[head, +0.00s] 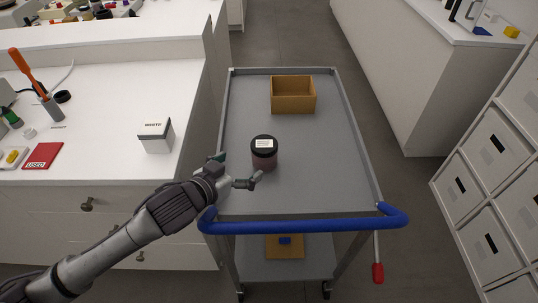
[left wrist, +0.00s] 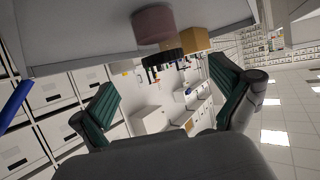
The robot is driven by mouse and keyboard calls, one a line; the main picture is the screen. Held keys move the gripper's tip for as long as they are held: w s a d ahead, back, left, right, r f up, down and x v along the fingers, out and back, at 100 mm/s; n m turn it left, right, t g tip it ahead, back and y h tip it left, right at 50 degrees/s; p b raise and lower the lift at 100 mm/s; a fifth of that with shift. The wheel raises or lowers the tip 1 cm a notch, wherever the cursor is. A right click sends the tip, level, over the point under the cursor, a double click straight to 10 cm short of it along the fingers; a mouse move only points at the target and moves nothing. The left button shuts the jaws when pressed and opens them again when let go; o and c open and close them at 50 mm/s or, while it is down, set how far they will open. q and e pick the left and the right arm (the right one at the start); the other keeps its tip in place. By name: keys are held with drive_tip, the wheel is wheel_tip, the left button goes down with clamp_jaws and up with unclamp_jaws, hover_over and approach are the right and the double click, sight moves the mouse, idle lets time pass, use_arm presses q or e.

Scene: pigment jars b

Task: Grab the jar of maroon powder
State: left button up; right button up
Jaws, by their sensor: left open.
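The jar of maroon powder (head: 264,157) stands upright on the top of the grey cart, with a black lid and a white label on it. It also shows in the left wrist view (left wrist: 153,24), upside down, ahead of the fingers and near the upper middle. My left gripper (head: 240,170) is just left of the jar in the head view. Its two green-padded fingers (left wrist: 168,95) are spread wide with nothing between them. The jar is beyond the fingertips, not between them. My right gripper is in neither view.
The grey cart (head: 240,105) carries an open tan box (head: 293,110) behind the jar. Its blue handle (head: 300,225) runs along the near edge. A white box (head: 156,136) and a red item (head: 43,156) rest on the left counter. The cart top around the jar is clear.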

sight(269, 147)
use_arm(q)
drive_tip(key=x, duration=1.4)
drive_tip(key=shift+d+f+p, duration=0.1)
drive_tip(key=shift+d+p, duration=0.05)
drive_tip(key=shift+p, duration=0.25)
drive_tip(key=shift+c, duration=0.2)
drive_tip(key=c, duration=1.1)
drive_tip(key=shift+c, duration=0.7)
